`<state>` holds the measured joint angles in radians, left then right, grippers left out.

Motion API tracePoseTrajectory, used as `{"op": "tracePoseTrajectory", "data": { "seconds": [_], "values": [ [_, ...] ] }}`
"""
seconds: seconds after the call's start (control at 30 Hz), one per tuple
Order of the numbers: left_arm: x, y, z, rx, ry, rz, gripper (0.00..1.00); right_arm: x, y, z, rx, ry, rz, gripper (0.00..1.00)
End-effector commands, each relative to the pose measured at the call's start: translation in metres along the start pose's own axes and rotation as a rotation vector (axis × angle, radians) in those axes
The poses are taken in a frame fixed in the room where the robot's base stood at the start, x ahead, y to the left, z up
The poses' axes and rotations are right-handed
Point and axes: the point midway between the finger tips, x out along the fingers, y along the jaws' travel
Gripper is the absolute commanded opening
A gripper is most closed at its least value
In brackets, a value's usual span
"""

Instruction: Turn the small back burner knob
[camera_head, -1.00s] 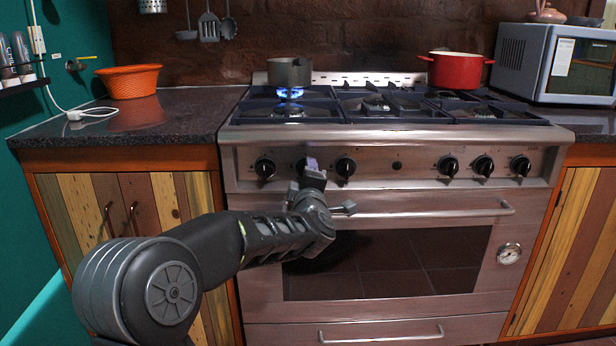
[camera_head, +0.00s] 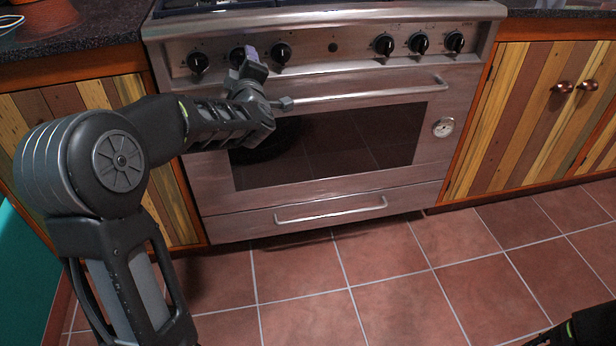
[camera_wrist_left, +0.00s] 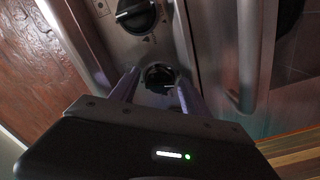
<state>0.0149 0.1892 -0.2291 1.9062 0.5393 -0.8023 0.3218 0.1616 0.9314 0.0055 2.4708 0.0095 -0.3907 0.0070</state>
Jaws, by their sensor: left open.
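A row of black knobs runs along the stove's steel front panel. Three are on the left: the far-left knob (camera_head: 198,62), the second knob (camera_head: 237,56) and the third knob (camera_head: 280,53). My left gripper (camera_head: 251,58) is at the second knob and partly covers it. In the left wrist view my open left gripper (camera_wrist_left: 158,86) has one finger on each side of a dark knob (camera_wrist_left: 160,76). Whether the fingers touch it I cannot tell. Another knob (camera_wrist_left: 136,14) shows above. The labels are too small to read, and my right gripper is out of view.
The oven handle (camera_head: 365,90) runs just below the knobs, close to my left wrist. Wooden cabinets (camera_head: 535,110) flank the stove. The tiled floor (camera_head: 400,290) in front is clear. The burners are mostly above the head view's top edge.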

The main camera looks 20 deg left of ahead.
Motion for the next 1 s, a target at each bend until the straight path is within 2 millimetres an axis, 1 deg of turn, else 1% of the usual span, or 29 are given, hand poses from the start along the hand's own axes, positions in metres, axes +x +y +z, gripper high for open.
{"op": "tracePoseTrajectory", "data": {
  "seconds": [0.03, 0.4, 0.77, 0.8, 0.83, 1.0],
  "values": [
    [0.001, 0.003, -0.006, 0.062, 0.002, -0.010, 0.61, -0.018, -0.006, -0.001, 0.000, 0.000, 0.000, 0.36],
    [0.000, 0.004, -0.007, 0.560, -0.001, -0.006, 0.61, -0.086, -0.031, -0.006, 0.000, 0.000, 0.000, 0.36],
    [0.000, 0.004, -0.008, 1.018, -0.002, -0.003, 0.61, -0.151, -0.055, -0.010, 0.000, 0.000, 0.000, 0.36],
    [-0.003, 0.002, -0.006, 1.056, -0.002, -0.002, 0.61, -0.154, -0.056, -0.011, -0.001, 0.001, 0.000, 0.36],
    [-0.011, -0.003, -0.003, 1.045, -0.001, -0.002, 0.61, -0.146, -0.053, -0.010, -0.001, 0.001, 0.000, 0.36],
    [-0.049, -0.004, -0.003, 1.037, 0.000, -0.001, 0.61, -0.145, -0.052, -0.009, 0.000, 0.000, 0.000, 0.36]
  ]
}}
